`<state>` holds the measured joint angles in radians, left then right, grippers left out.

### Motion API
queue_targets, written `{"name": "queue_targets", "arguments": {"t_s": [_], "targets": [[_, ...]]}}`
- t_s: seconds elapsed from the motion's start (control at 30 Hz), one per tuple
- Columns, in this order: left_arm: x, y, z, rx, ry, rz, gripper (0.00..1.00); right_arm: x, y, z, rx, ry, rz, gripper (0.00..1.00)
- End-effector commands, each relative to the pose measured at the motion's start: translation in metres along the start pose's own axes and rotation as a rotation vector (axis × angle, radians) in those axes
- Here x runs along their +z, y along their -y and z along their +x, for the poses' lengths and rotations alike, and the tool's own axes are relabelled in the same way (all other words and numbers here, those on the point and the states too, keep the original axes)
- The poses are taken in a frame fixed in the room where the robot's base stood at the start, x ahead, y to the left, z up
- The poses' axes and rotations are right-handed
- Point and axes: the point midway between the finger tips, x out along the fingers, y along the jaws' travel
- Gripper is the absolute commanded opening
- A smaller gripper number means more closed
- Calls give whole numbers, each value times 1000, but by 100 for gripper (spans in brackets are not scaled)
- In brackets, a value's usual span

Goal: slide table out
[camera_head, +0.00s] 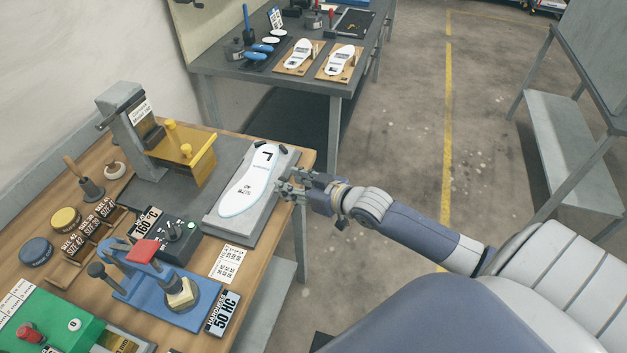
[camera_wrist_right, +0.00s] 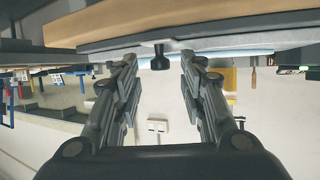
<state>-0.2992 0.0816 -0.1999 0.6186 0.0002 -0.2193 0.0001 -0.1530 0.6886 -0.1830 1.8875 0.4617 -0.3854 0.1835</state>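The slide table (camera_head: 210,222) is a grey plate near the right edge of the wooden workbench, with a white insole (camera_head: 250,180) marked L lying on it. My right gripper (camera_head: 283,187) is at the right side of the slide table. In the right wrist view the two fingers (camera_wrist_right: 158,80) are spread apart. My left gripper is not in view.
A grey and yellow press (camera_head: 125,115) stands behind the slide table on the workbench (camera_head: 288,152). A control box (camera_head: 177,240) and a blue hardness tester (camera_head: 155,290) stand at its near left. Another table (camera_head: 230,72) is at the back. Open floor lies to the right.

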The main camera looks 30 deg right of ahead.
Motion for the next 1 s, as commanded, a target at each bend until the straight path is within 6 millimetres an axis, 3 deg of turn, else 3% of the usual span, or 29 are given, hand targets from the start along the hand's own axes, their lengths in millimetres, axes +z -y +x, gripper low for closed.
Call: {"name": "queue_targets", "arguments": {"t_s": [0.5, 0.7, 1.0], "targets": [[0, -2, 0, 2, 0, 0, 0, 2, 0, -78, -1, 4, 0, 38], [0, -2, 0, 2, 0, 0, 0, 1, 0, -94, 0, 3, 0, 38], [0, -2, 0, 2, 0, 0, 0, 0, 0, -99, 0, 1, -1, 38]]}}
